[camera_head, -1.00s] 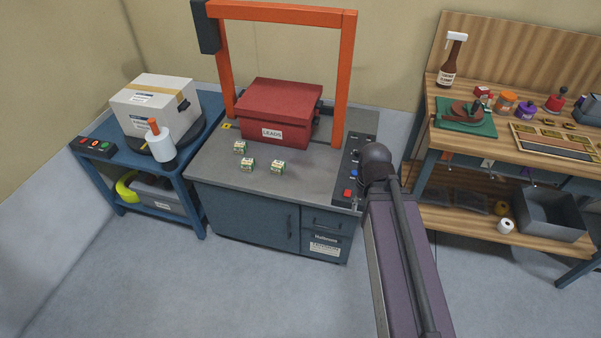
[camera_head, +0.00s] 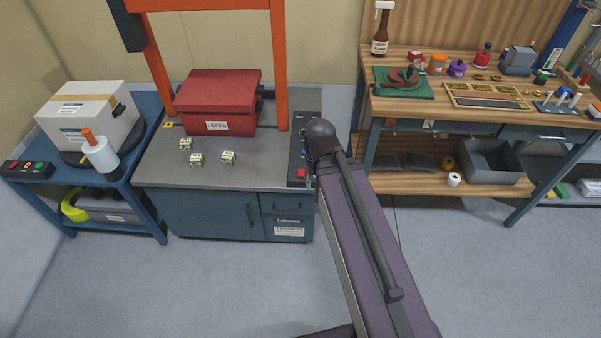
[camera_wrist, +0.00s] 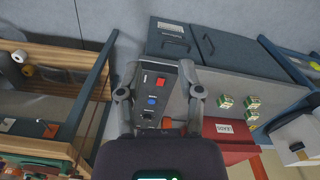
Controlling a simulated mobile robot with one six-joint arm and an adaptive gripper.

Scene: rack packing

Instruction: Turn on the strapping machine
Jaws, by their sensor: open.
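The strapping machine stands at centre left in the head view, a blue cabinet with a grey top (camera_head: 180,171) and an orange arch (camera_head: 279,70). Its dark control panel (camera_head: 298,155) is on the right edge of the top, with a red switch (camera_head: 301,173) at the near end. My arm partly hides the panel there. In the wrist view, my gripper (camera_wrist: 160,92) is open and empty, with its fingers on either side of the panel. The red switch (camera_wrist: 160,81) and a blue button (camera_wrist: 151,100) show between them. I cannot tell the gripper's height above the panel.
A red box (camera_head: 215,100) labelled LEADS sits under the arch, with small green-and-white boxes (camera_head: 228,157) before it. A blue cart (camera_head: 150,150) with a carton stands left. A wooden workbench (camera_head: 420,105) stands right. The grey floor in front is clear.

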